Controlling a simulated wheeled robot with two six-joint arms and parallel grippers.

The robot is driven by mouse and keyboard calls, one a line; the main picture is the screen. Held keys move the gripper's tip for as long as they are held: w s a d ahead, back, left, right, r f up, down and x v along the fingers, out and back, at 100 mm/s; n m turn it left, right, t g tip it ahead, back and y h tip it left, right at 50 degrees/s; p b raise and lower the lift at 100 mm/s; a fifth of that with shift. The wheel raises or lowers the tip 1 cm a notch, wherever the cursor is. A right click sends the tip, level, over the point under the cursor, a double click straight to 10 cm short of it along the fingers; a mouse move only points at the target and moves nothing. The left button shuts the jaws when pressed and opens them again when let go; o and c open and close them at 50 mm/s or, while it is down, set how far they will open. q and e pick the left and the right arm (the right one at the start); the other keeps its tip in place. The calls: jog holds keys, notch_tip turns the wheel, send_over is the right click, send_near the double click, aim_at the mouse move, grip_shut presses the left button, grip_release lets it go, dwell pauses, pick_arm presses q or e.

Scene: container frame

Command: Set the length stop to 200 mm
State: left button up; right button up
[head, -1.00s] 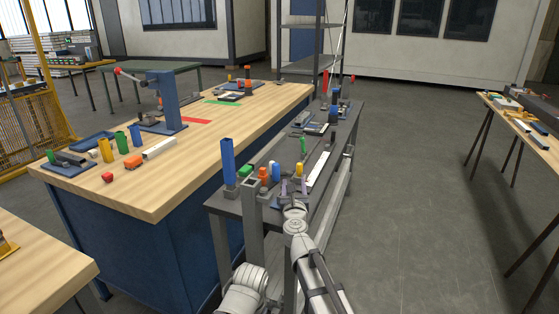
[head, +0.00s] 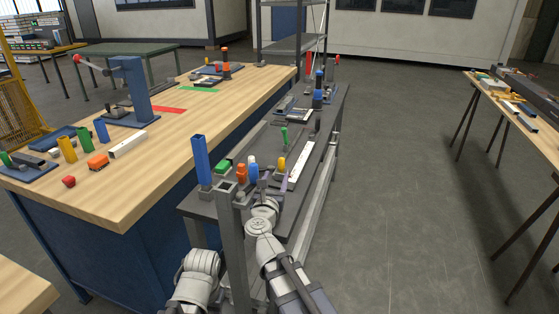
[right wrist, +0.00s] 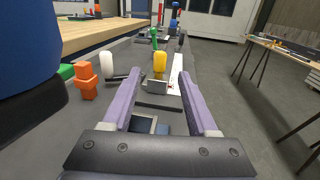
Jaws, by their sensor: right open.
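My right gripper (head: 271,184) is open, with its two purple fingers pointing forward over the near part of the narrow grey bench. In the right wrist view the open fingers (right wrist: 162,80) frame a small grey block (right wrist: 157,87) with a dark lever on its left. A yellow knob (right wrist: 159,63) stands just behind the block and also shows in the head view (head: 281,164). I cannot tell whether knob and block are one stop. A white scale strip (right wrist: 177,72) runs away along the bench; its marks are too small to read. My left gripper is out of view.
A wooden workbench (head: 125,195) adjoins on the left. Open floor (head: 400,180) lies on the right.

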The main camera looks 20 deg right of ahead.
aim_at(281, 163)
jog(key=x, duration=1)
jog(key=shift+w+d, duration=0.15)
jog(key=shift+w, duration=0.05)
grip_shut()
dwell(1.1)
